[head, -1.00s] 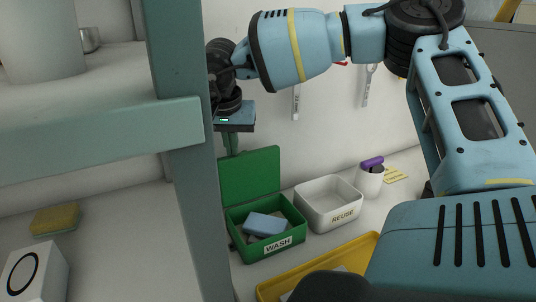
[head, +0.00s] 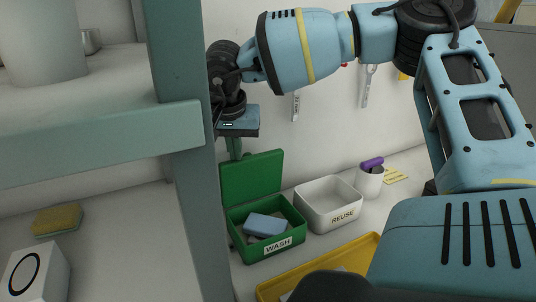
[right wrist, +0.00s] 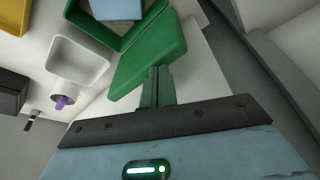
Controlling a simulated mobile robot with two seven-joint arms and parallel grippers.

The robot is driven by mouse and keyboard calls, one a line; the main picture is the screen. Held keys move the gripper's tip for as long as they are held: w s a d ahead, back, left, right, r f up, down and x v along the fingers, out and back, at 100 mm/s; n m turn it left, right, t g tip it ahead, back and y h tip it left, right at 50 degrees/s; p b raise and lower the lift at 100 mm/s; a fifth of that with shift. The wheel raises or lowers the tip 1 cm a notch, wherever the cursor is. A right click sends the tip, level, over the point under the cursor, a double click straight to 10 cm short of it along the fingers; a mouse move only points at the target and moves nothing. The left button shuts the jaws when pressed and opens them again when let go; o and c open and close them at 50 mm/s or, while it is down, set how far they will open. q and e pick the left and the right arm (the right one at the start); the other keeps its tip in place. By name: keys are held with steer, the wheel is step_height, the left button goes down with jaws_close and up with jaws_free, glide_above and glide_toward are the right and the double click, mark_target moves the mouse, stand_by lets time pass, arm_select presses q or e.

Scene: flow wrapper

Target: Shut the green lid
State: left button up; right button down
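The green lid (head: 252,177) stands raised at the back of the green WASH box (head: 287,245), tilted slightly backward. A blue block (head: 264,225) lies inside the box. My right gripper (head: 234,152) points down at the lid's top edge, partly hidden by the shelf post. In the right wrist view, the fingers (right wrist: 157,76) are together, with nothing visible between them, and their tips overlap the lid's edge (right wrist: 150,52). I cannot tell whether they touch it. My left gripper is not in view.
A white REUSE bin (head: 328,218) stands right of the box, with a white cup (head: 369,184) beyond it. A yellow tray (head: 320,270) lies in front. A grey-green shelf post (head: 195,215) stands close on the left. Tools hang on the wall behind.

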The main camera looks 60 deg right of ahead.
steer(key=shift+s+f, duration=0.2)
steer(key=shift+f, duration=0.1)
steer(key=shift+s+a+f, duration=0.1)
steer(key=shift+s+a, duration=0.25)
steer(key=shift+s, duration=0.3)
steer(key=shift+s+a+f, duration=0.1)
steer(key=shift+s+a, duration=0.3)
steer(key=shift+s, duration=0.25)
steer(key=shift+s+a, duration=0.35)
steer(key=shift+s, duration=0.3)
steer(key=shift+s+a, duration=0.1)
steer(key=shift+s, duration=0.05)
steer(key=shift+r, duration=0.25)
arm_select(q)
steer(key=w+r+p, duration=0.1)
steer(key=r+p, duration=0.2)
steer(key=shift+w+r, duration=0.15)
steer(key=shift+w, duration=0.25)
arm_select(e)
step_height(320, 180, up, 6)
steer(key=shift+f, duration=0.1)
steer(key=shift+f, duration=0.1)
